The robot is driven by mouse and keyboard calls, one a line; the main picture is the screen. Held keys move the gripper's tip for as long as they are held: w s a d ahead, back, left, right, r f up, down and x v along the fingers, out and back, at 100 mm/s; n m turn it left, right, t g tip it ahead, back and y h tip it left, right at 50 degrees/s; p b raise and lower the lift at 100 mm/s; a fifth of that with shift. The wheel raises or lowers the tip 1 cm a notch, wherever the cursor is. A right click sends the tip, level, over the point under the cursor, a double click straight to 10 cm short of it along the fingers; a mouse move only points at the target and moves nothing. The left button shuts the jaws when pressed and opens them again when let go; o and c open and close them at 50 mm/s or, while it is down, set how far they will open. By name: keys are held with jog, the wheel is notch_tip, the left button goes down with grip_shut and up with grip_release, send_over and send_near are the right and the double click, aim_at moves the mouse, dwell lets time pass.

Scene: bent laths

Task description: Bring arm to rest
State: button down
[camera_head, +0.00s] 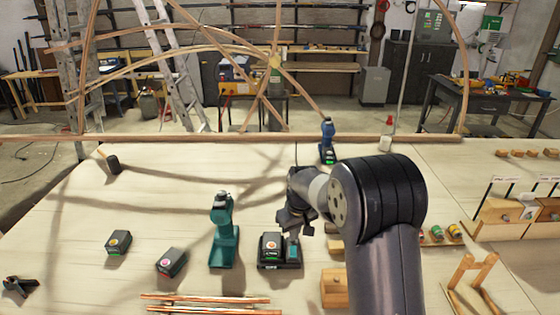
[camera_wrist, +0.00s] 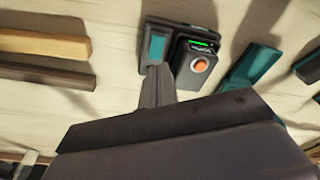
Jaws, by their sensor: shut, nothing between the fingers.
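My arm reaches over the pale workbench (camera_head: 330,200) from the front right. A black battery (camera_head: 271,246) sits on the charger. In the wrist view, my gripper's dark finger (camera_wrist: 158,82) points at the charger (camera_wrist: 155,30) and overlaps its near edge. The battery (camera_wrist: 195,64) there has an orange disc and a green light. Whether the fingers touch the charger cannot be told.
A teal drill (camera_head: 223,232) stands left of the charger, and a blue drill (camera_head: 327,142) stands behind. Two batteries (camera_head: 118,242) (camera_head: 171,263) lie left. Wooden blocks (camera_head: 335,288) stand close on the right. Bent laths (camera_head: 190,50) arch over the back edge.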

aim_at(293, 253)
notch_tip(293, 253, down, 7)
jog(key=b, duration=0.3)
jog(key=shift+r+b, duration=0.2)
jog(key=shift+b, duration=0.2)
jog(key=shift+r, duration=0.25)
jog(key=shift+r, duration=0.1)
